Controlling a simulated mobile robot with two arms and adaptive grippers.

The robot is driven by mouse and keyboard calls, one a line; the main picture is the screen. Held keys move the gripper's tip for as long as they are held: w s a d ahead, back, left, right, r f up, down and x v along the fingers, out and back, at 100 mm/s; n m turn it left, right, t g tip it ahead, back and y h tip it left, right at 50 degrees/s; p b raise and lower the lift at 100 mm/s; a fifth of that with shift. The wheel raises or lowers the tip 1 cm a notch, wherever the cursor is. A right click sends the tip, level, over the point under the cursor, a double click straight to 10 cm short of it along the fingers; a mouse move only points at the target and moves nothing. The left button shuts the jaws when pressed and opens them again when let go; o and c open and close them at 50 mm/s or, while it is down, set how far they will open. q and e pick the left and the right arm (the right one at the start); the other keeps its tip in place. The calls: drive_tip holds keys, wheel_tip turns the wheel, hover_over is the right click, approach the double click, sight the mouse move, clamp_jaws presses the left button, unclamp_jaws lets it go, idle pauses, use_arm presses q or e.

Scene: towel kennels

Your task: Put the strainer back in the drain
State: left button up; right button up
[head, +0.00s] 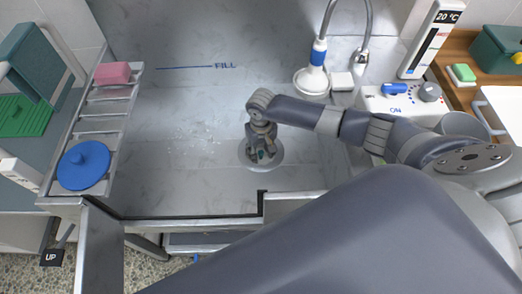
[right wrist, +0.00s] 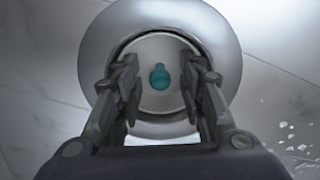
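The drain (head: 277,158) is a round metal ring in the floor of the pale tub. In the right wrist view, the drain's wide rim (right wrist: 222,32) surrounds a lighter disc with a teal knob (right wrist: 158,76), which looks like the strainer. A bright crescent shows at the disc's near edge; I cannot tell whether the disc sits flush. My right gripper (right wrist: 160,78) points down over the drain with its fingers apart, one on each side of the knob, with gaps to it. In the head view my right gripper (head: 262,150) hides much of the drain. My left gripper is not in view.
A rack (head: 104,108) at the left holds a pink sponge (head: 113,73) and a blue round lid (head: 84,164). A control panel (head: 400,103) stands right of the tub. The tub floor left of the drain is clear except for small white specks.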

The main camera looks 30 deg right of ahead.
wheel_tip(320, 180, up, 12)
idle(0.7)
drive_tip(key=shift+r, duration=0.1)
idle(0.3)
